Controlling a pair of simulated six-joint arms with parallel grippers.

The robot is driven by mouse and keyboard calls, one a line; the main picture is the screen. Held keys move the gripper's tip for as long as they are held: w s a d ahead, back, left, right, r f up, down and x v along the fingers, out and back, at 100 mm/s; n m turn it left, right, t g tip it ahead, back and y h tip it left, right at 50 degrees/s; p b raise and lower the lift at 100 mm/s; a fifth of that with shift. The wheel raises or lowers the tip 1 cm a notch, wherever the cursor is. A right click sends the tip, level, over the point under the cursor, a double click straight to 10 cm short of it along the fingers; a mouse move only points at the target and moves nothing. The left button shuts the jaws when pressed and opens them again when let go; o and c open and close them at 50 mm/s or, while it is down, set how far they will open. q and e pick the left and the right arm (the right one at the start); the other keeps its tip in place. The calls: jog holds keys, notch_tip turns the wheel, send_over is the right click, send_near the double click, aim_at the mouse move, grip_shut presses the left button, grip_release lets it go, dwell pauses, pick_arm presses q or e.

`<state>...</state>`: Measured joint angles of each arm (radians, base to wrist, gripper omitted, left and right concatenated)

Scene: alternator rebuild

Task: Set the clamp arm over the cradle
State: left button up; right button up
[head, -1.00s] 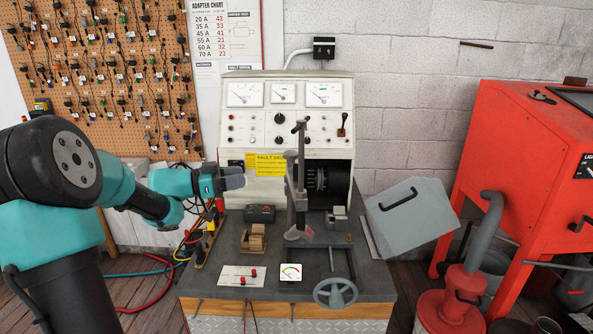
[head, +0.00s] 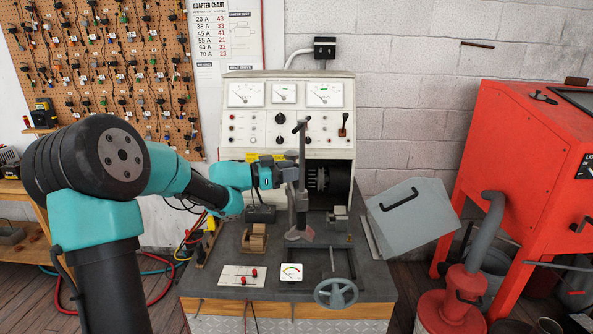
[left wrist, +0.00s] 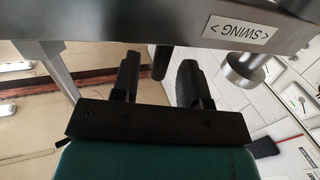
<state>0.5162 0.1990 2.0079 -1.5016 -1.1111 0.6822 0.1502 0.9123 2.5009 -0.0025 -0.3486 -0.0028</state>
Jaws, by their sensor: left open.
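The grey clamp arm (head: 302,150) stands on the test bench, with a dark handle at its top; it carries a "SWING" label in the left wrist view (left wrist: 237,31). My left gripper (head: 284,175) is beside the clamp arm, on its left. In the left wrist view its two dark fingers (left wrist: 158,78) are apart, with a dark rod end showing between them; I cannot tell whether they touch it. The cradle is hard to pick out among the grey metal parts around the arm's foot. My right gripper is out of view.
The grey bench top (head: 215,255) holds a wooden block (head: 254,238), a switch plate (head: 242,276), a small meter (head: 291,272) and a handwheel (head: 335,293). The meter panel (head: 288,95) rises behind. A grey tilted box lid (head: 413,218) stands to the right.

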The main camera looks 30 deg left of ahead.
pick_arm(q)
jog(key=shift+x, duration=1.05)
grip_shut()
